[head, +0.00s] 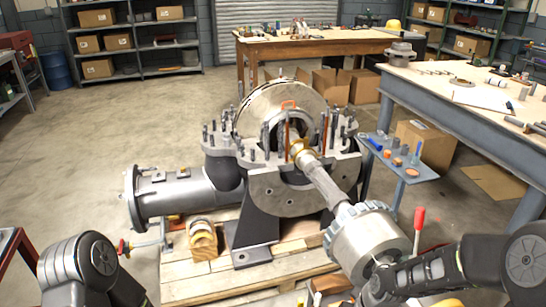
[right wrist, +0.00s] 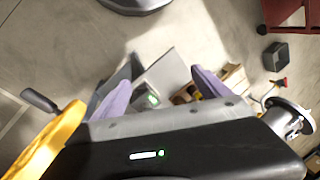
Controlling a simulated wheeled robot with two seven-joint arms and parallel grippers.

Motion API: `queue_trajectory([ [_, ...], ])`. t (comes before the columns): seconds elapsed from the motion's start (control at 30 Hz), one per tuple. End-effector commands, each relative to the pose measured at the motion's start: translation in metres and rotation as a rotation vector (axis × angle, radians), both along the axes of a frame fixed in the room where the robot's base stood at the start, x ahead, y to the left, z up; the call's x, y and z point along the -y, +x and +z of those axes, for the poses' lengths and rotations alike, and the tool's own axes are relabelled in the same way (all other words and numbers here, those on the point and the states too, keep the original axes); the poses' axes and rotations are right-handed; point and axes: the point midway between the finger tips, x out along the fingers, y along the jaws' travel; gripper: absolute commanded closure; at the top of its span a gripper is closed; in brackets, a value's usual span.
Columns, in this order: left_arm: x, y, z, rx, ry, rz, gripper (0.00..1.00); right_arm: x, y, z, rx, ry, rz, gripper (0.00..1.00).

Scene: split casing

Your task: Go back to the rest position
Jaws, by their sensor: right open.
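My left arm (head: 80,268) shows at the bottom left of the head view; its gripper is out of the picture. My right arm (head: 440,272) reaches in from the bottom right, and its gripper cannot be made out there. In the right wrist view my right gripper (right wrist: 163,70) has its two purple fingers spread apart, and I see nothing held between them. The split casing (head: 290,190) stands in the middle of the head view, with upright studs around its rim. A shaft (head: 325,185) runs from it toward a toothed metal coupling (head: 367,240), close to my right arm.
A wooden pallet (head: 190,285) lies under the casing. A small blue side table (head: 405,172) with small parts stands to its right. A long workbench (head: 450,100) fills the right side. Floor at left (head: 80,160) is clear. A yellow part (right wrist: 45,145) is close in the wrist view.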

Motion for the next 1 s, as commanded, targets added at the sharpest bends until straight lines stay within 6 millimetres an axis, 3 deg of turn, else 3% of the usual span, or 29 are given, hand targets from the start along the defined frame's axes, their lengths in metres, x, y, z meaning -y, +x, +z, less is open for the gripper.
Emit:
queue_trajectory([
  [0.03, 0.0, 0.0, -0.014, 0.001, -0.001, 0.0, 0.24, -0.021, -0.022, -0.045, -0.019, 0.032, 0.013, 0.13],
  [0.1, 0.0, 0.001, -0.023, 0.002, -0.001, 0.0, 0.24, -0.047, -0.046, -0.088, -0.012, 0.071, 0.016, 0.13],
  [0.2, 0.0, 0.001, -0.034, 0.005, -0.002, 0.0, 0.24, -0.076, -0.084, -0.135, -0.002, 0.109, 0.01, 0.13],
  [0.3, 0.0, 0.002, -0.041, 0.006, -0.002, 0.0, 0.24, -0.094, -0.118, -0.163, 0.004, 0.125, -0.003, 0.13],
  [0.4, 0.001, 0.002, -0.044, 0.007, -0.003, -0.001, 0.24, -0.102, -0.138, -0.177, 0.013, 0.127, -0.011, 0.13],
  [0.5, 0.001, 0.002, -0.045, 0.007, -0.003, -0.001, 0.24, -0.105, -0.144, -0.18, 0.021, 0.126, -0.015, 0.13],
  [1.0, 0.001, 0.002, -0.044, 0.008, -0.003, 0.0, 0.24, -0.105, -0.143, -0.179, 0.025, 0.126, -0.016, 0.13],
])
